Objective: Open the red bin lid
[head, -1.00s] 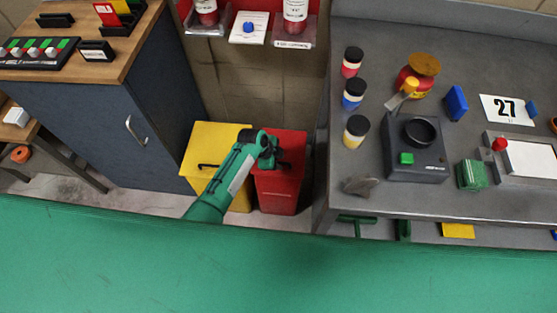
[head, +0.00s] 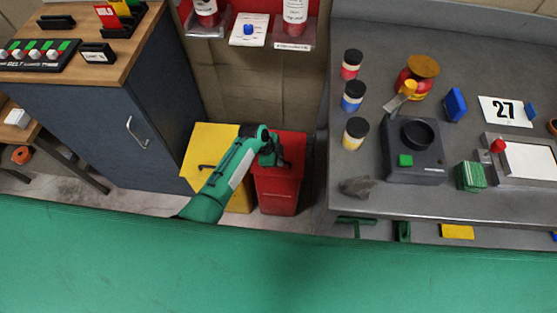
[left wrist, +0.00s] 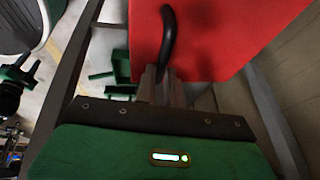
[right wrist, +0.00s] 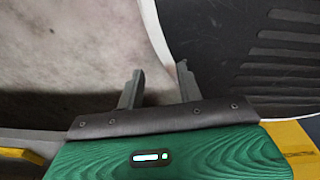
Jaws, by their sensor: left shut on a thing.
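The red bin (head: 278,192) stands on the floor between the blue cabinet and the grey workbench. Its red lid (head: 293,143) looks down over the bin, though my left arm covers part of it. My left gripper (head: 278,160) is over the lid's front part. In the left wrist view the red lid (left wrist: 215,40) fills the upper middle, and its curved black handle (left wrist: 169,35) runs down between the fingertips of my left gripper (left wrist: 160,80), which is shut on it. In the right wrist view my right gripper (right wrist: 157,85) is open and empty.
A yellow bin (head: 215,145) with a black handle stands close on the left of the red bin. The blue cabinet (head: 110,130) is left of it. The grey workbench (head: 300,218) edge is close on the right. Red shelves with bottles (head: 295,12) hang above.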

